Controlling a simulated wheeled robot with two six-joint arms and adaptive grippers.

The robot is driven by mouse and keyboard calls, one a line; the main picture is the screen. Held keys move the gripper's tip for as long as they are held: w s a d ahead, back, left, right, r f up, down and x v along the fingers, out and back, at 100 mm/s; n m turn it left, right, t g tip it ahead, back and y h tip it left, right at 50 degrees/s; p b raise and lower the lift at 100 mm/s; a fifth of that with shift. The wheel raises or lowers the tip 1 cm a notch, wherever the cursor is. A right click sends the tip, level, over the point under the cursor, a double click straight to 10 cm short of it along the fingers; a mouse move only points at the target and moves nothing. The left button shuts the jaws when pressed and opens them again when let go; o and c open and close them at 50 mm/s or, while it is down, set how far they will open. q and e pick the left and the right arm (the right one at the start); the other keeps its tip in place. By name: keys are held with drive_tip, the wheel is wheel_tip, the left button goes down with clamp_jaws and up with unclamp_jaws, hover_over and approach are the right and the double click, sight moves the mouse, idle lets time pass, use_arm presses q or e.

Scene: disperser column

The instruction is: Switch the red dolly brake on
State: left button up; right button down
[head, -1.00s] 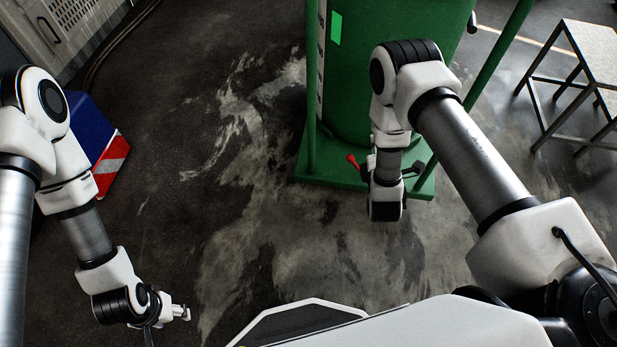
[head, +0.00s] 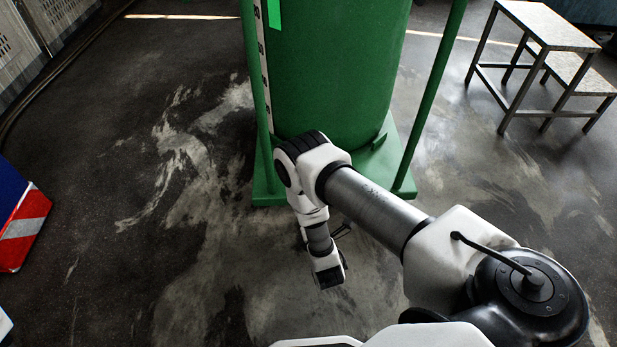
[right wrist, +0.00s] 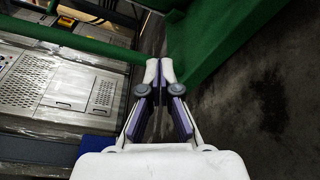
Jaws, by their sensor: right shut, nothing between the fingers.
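The green dolly base (head: 404,150) carries a green column (head: 330,70) in the head view. The red brake lever is not visible in either view now; my right arm covers part of the base's front edge. My right gripper (head: 341,231) is small and partly hidden by its wrist, in front of the base and low over the floor. In the right wrist view the right gripper (right wrist: 158,70) has its fingertips together with nothing between them, beside a green surface (right wrist: 205,40). My left gripper is out of view.
A metal step stool (head: 545,40) stands at the right. A blue object with a red and white panel (head: 24,228) is at the left edge. Grey cabinets (head: 60,30) stand at the back left. The floor in front of the base is clear.

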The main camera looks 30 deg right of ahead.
drive_tip(key=shift+w, duration=0.1)
drive_tip(key=w+d+b, duration=0.7)
drive_tip(key=w, duration=0.2)
drive_tip(key=shift+r, duration=0.3)
drive_tip(key=shift+d, duration=0.1)
